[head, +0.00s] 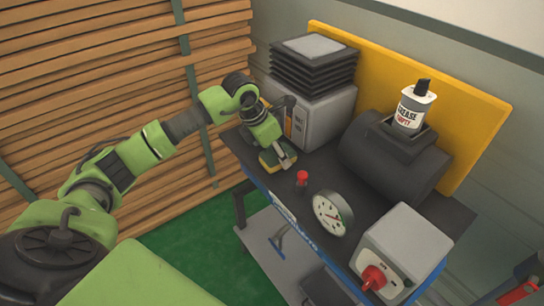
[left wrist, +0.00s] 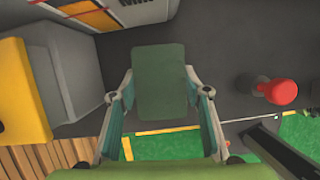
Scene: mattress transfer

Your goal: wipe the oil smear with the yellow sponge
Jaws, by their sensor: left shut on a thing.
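The yellow sponge (head: 270,163) has a green top face and yellow sides in the head view. It is at the left front part of the dark bench top. My left gripper (head: 279,157) is shut on it. In the left wrist view, the sponge's green face (left wrist: 158,82) shows between the two fingers of my left gripper (left wrist: 158,97). Whether its underside touches the bench is hidden. I cannot make out the oil smear in either view.
The dark bench (head: 285,207) carries a grey box with a black ribbed top (head: 315,65), a red knob (head: 302,178), a gauge (head: 332,213), a dark cylinder (head: 390,160) with a grease can (head: 412,108), and a switch box (head: 408,243). A slatted wooden wall (head: 110,60) stands left.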

